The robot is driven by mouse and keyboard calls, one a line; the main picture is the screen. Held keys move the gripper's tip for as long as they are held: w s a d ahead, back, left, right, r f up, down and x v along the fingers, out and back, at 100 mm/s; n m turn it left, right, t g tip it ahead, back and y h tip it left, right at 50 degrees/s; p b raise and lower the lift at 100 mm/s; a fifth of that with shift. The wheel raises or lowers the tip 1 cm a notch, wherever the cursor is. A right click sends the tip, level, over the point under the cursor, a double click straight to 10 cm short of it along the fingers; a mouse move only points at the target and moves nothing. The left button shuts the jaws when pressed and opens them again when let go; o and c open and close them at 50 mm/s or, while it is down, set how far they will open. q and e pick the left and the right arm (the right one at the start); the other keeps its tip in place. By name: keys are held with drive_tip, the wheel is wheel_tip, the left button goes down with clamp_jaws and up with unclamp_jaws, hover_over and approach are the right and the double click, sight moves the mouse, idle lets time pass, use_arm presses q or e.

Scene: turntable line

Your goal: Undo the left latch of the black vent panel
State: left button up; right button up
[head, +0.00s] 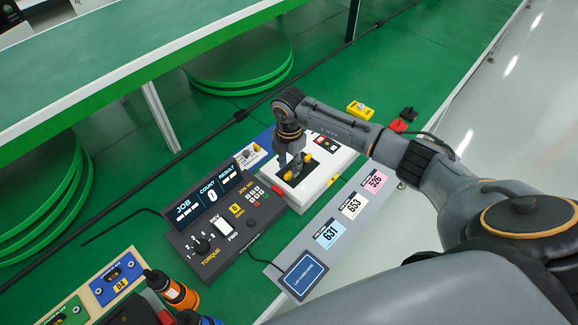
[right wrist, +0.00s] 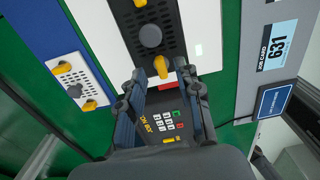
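The black vent panel (right wrist: 168,42) with its round grey knob (right wrist: 150,35) is set in a white housing. It also shows in the head view (head: 290,187), partly hidden by my right gripper. Its left yellow latch (right wrist: 160,67) shows in the right wrist view at the panel edge nearest the keypad, and in the head view (head: 287,176). The other yellow latch (right wrist: 140,3) is at the opposite end. My right gripper (right wrist: 160,70) is open, its fingertips on either side of the left latch with visible gaps. Contact cannot be told. My left gripper is not in view.
A torque controller (head: 215,220) with keypad stands left of the housing. A white plate with yellow knobs (right wrist: 75,78) lies beside the housing. A grey strip with job cards (head: 352,206) runs along the front. Yellow (head: 360,110) and red (head: 398,125) parts lie behind my arm.

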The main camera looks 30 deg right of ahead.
sight(288, 176)
drive_tip(key=shift+f, duration=1.2)
clamp_jaws()
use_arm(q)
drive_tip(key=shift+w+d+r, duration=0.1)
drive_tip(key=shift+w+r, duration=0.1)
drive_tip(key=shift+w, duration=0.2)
